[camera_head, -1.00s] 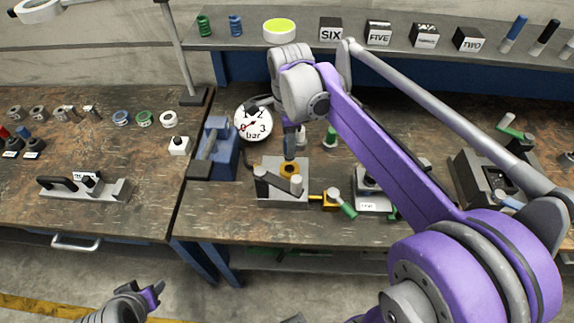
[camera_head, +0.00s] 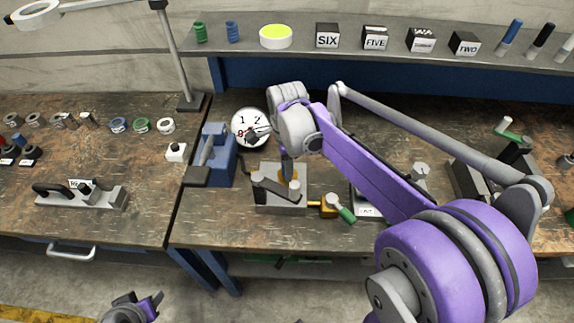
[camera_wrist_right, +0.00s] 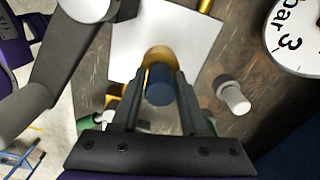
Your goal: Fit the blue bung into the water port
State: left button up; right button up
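The water port is a brass ring (camera_wrist_right: 158,54) in the top of a grey metal block (camera_wrist_right: 192,32). In the head view the block (camera_head: 283,203) stands on the workbench, with the brass partly behind my gripper. My right gripper (camera_head: 288,178) points down at the port. In the right wrist view its fingers (camera_wrist_right: 162,84) are shut on the blue bung (camera_wrist_right: 159,88), which lines up with the brass ring. How deep the bung sits cannot be told. The bung is hidden in the head view. My left gripper (camera_head: 146,303) is low at the bottom edge, apparently open and empty.
A pressure gauge (camera_head: 250,128) stands behind the block, and a blue vice (camera_head: 217,152) to its left. A brass valve with a green handle (camera_head: 346,214) is at the block's right.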

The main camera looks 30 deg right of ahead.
jog(key=o, duration=0.3)
jog(key=shift+r, duration=0.1)
jog(key=shift+r, duration=0.3)
notch_tip(320, 180, up, 12)
jog(key=p, duration=0.1)
jog(key=shift+f, duration=0.2)
dwell(0.3)
